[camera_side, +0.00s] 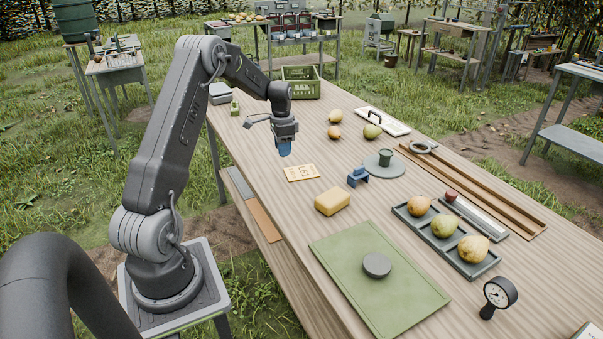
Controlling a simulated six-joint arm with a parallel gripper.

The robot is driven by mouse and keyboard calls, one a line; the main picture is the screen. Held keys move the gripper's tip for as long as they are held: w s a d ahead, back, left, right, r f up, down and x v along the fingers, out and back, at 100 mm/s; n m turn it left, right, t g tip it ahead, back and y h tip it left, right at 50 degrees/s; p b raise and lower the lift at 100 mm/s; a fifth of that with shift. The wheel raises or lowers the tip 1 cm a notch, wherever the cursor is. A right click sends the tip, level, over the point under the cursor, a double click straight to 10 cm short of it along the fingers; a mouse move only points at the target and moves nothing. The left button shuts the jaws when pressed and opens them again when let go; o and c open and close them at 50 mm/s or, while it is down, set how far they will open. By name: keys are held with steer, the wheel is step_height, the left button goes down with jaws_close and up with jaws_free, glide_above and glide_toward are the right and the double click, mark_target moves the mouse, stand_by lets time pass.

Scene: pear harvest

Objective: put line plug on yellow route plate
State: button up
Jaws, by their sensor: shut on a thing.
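My gripper (284,138) hangs above the left part of the wooden table, pointing down. It is shut on a small blue piece (284,149), which looks like the line plug; the jaws hide its upper part. The blue piece is in the air, clear of the table. The pale yellow route plate (301,173) lies flat on the table with small dark marks on it. It lies below and slightly right of my gripper in the side view, with nothing seen resting on it.
A yellow block (332,201) and a blue stand (358,175) are close to the plate. A green mat (345,285) bears a grey disc (377,265). A tray (478,268) holds three pears. A green crate (301,88) stands at the far end. Bare wood surrounds the plate.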

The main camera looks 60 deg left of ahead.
steer(key=s+a+n, duration=0.2)
steer(key=s+a, duration=0.3)
glide_above(298, 179)
step_height(298, 179, down, 7)
steer(key=shift+a+r, duration=0.1)
steer(key=shift+f, duration=2.05)
steer(key=shift+f, duration=0.15)
steer(key=o, duration=0.9)
